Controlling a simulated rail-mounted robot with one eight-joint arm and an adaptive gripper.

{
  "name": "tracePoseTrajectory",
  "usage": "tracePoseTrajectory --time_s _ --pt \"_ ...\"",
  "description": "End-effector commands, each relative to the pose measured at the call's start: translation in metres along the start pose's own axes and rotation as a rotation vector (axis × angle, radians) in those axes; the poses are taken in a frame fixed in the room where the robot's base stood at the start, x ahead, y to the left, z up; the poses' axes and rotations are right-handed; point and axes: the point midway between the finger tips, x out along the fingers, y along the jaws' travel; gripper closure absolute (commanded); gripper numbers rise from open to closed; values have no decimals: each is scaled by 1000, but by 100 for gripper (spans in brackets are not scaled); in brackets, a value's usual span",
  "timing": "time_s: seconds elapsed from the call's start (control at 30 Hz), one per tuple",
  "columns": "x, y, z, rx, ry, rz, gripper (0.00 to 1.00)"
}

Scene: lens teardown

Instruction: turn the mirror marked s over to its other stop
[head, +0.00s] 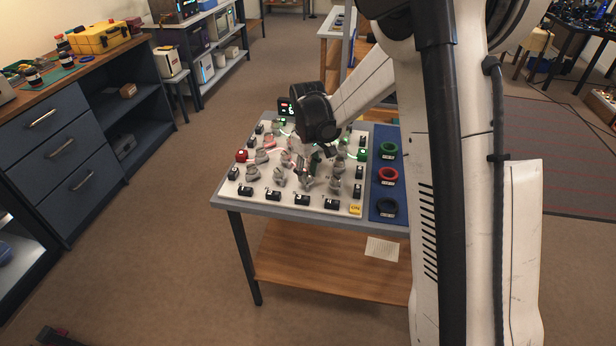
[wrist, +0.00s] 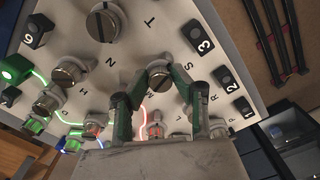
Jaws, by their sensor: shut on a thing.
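My gripper (wrist: 161,84) has its two green fingers on either side of a grey mirror mount with a round metal top (wrist: 160,77). A letter that looks like S lies just beside this mount on the white board (wrist: 128,45). The fingers are closed on it. The mirror face is hidden from this angle. In the head view my gripper (head: 311,166) is low over the middle of the board (head: 232,199), and its dark housing hides part of the mirrors behind it.
Other grey mirror mounts (wrist: 103,22) stand close around, including one at the left (wrist: 70,72). Black numbered blocks (wrist: 202,40) line the board's edge. A red block (head: 241,155) and a green block (head: 362,154) stand at opposite sides. A blue mat (head: 377,164) at right carries rings.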

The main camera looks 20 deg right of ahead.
Motion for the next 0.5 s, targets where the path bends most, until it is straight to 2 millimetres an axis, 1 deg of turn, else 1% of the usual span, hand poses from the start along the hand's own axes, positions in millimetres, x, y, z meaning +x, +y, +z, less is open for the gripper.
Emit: tracePoseTrajectory --time_s 0.5 --pt "1 -2 -1 488 1 0 100"
